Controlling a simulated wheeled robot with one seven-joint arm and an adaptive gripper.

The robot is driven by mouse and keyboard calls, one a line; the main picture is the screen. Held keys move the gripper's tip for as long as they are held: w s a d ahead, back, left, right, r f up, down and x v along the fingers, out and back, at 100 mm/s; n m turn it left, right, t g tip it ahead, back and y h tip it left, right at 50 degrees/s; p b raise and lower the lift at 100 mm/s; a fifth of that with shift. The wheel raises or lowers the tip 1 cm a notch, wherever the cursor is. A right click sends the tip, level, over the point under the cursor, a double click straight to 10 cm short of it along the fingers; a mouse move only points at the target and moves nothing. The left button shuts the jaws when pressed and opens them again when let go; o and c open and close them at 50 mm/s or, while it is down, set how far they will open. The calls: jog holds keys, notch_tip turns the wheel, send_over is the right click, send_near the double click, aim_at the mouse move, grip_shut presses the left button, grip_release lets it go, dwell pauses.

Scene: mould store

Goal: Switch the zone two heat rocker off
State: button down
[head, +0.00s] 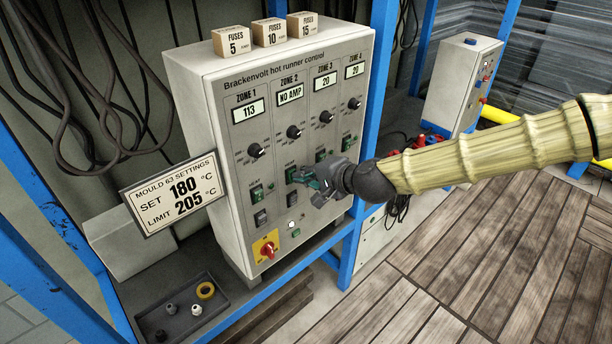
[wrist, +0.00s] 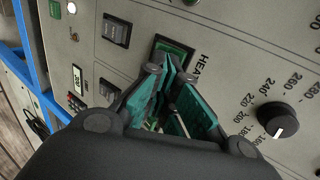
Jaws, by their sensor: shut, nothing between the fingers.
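The grey control panel (head: 285,130) carries a row of zone columns. The zone two column, with a "NO AMP" display (head: 290,95), has a green heat rocker (head: 291,173) in a black frame. It shows in the wrist view (wrist: 173,48) beside the "HEAT" lettering, partly covered by my fingers. My gripper (head: 312,182) is shut and empty, its teal fingers right in front of this rocker (wrist: 168,78). I cannot tell whether the fingertips touch it or which way it is tipped.
A black rocker (head: 292,199) sits below the heat rocker, and the zone two dial (head: 294,132) above. Similar zone one (head: 257,195) and zone three (head: 320,155) rockers flank it. A red rotary switch (head: 267,249) sits lower. A settings sign (head: 172,193) stands left.

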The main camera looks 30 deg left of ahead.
dwell(0.3)
jog(key=b+v, duration=0.2)
jog(key=v, duration=1.2)
jog(key=shift+w+f, duration=0.1)
jog(key=shift+d+f+t+y+b, duration=0.15)
jog(key=shift+d+f+y+b, duration=0.2)
jog(key=shift+f, duration=0.3)
jog(key=shift+d+f+t+y+b, duration=0.1)
jog(key=shift+d+f+y+b, duration=0.15)
jog(key=shift+f+b, duration=0.35)
jog(key=shift+d+f+t+y+b, duration=0.2)
jog(key=shift+f+y+b, duration=0.2)
jog(key=shift+f, duration=0.3)
jog(key=shift+s, duration=0.25)
jog(key=shift+a, duration=0.15)
